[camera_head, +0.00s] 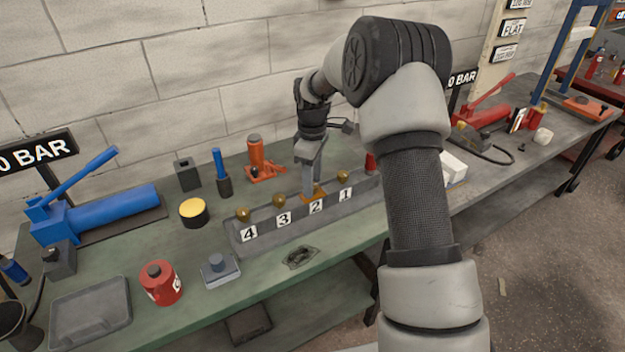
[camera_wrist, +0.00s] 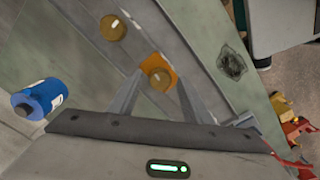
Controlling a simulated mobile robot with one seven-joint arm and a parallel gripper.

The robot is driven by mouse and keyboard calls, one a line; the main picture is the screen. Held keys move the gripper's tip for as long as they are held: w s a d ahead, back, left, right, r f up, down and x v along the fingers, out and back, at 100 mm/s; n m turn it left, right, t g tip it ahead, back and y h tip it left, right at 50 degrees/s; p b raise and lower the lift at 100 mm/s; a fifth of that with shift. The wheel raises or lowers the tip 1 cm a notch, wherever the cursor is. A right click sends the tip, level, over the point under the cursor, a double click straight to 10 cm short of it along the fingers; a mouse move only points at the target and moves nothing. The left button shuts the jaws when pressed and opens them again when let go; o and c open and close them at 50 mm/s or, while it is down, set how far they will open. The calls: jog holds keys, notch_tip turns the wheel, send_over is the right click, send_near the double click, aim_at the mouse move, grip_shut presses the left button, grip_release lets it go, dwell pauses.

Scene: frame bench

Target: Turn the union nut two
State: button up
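In the head view my gripper (camera_head: 313,190) partly hides the fitting. Other brass knobs stand at labels 4 (camera_head: 243,215), 3 (camera_head: 279,200) and 1 (camera_head: 343,175).
A dark stain (camera_head: 300,257) lies on the clear green bench in front.

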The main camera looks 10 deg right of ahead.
jog(key=shift+r, duration=0.1)
notch_tip(320, 180, up, 17)
jog(key=p, duration=0.2)
dwell(0.3)
jog(key=shift+r, duration=0.2)
